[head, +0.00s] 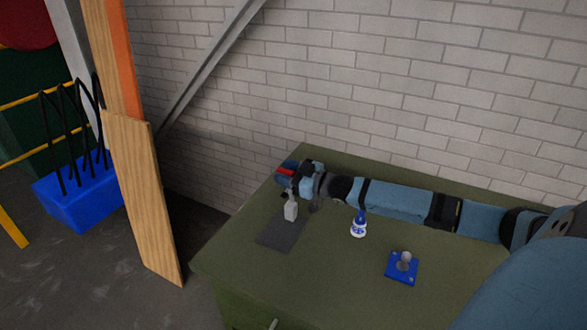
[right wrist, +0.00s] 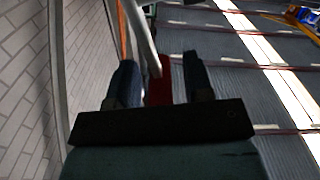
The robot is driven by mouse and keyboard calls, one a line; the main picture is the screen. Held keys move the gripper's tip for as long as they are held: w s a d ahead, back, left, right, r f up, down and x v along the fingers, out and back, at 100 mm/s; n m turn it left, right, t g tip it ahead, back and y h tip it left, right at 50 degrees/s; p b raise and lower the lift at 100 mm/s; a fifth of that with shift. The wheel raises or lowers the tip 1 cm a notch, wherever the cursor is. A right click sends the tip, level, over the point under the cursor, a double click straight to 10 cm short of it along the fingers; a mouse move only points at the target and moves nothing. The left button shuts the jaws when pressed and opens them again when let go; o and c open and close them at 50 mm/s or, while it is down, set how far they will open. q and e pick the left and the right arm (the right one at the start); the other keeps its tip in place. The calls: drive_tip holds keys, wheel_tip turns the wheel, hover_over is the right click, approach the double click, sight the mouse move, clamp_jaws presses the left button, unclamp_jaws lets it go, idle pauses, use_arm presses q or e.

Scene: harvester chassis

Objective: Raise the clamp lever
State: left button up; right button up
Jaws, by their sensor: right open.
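The clamp lever's red handle (head: 286,171) shows at the far left end of my right arm in the head view, above the green table. In the right wrist view the red handle (right wrist: 158,92) lies between the two dark fingers, with a grey bar (right wrist: 143,38) running up from it. My right gripper (head: 284,178) is open around the handle; its fingers (right wrist: 158,62) stand on either side. I cannot tell if a finger touches it. The clamp's base is mostly hidden by the gripper in the head view. My left gripper is not in view.
A grey block (head: 291,211) stands on a dark mat (head: 280,234) just below the gripper. A blue-and-white item (head: 358,225) and a blue plate with a grey knob (head: 403,265) are on the green table (head: 330,285). A brick wall (head: 400,90) stands close behind.

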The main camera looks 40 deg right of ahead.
drive_tip(key=shift+s+d+f, duration=0.1)
drive_tip(key=shift+s+d, duration=0.1)
drive_tip(key=shift+s, duration=0.4)
drive_tip(key=v, duration=1.2)
drive_tip(key=shift+s+b, duration=0.2)
drive_tip(key=shift+b, duration=0.2)
drive_tip(key=shift+d, duration=0.1)
